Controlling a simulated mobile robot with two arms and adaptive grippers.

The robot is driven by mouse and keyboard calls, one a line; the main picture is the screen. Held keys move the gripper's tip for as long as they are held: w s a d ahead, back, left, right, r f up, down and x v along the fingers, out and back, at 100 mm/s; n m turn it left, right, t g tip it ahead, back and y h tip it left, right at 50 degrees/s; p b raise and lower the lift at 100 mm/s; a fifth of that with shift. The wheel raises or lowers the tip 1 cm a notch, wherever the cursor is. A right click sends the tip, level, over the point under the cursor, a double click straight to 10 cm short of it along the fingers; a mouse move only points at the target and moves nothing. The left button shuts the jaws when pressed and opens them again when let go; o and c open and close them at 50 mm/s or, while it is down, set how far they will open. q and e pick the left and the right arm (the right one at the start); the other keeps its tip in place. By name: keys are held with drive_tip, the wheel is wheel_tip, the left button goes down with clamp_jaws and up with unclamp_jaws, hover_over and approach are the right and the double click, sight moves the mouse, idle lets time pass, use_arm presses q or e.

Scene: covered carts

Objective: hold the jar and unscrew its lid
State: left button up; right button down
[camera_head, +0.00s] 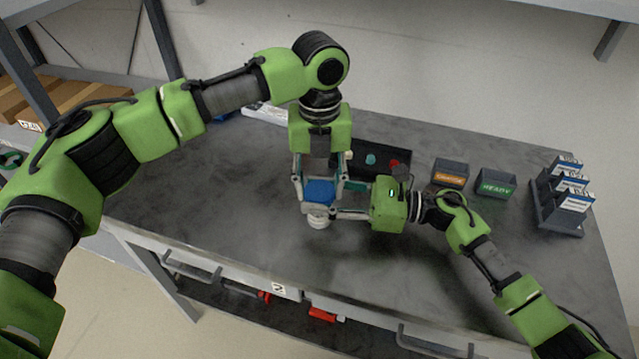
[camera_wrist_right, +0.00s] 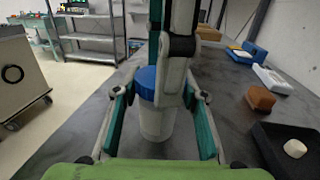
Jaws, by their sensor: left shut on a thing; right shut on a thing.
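A white jar (camera_wrist_right: 157,122) with a blue lid (camera_wrist_right: 147,84) is upright in the right wrist view. In the head view the blue lid (camera_head: 319,191) shows between my left gripper's fingers, and the white jar (camera_head: 319,222) shows just below. My left gripper (camera_head: 319,198) comes down from above and is shut on the lid. My right gripper (camera_head: 334,205) reaches in from the right and is shut on the jar's body. The fingers of both grippers hide parts of the jar and lid.
A black tray (camera_head: 372,173) with small teal and red pieces lies behind the grippers. Two small bins, one with an orange label (camera_head: 450,174) and one with a green label (camera_head: 495,184), stand to the right. A rack with several boxes (camera_head: 571,190) is at the far right.

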use_arm(q)
drive_tip(key=o, duration=1.2)
drive_tip(key=shift+o, duration=0.2)
drive_tip(key=shift+r, duration=0.1)
wheel_tip(320, 180, up, 4)
drive_tip(key=shift+r, duration=0.2)
drive_tip(key=shift+c, duration=0.5)
wheel_tip(320, 180, up, 3)
drive_tip(key=m, duration=0.3)
drive_tip(key=shift+m, duration=0.3)
wheel_tip(320, 180, down, 8)
drive_tip(key=shift+r, duration=0.2)
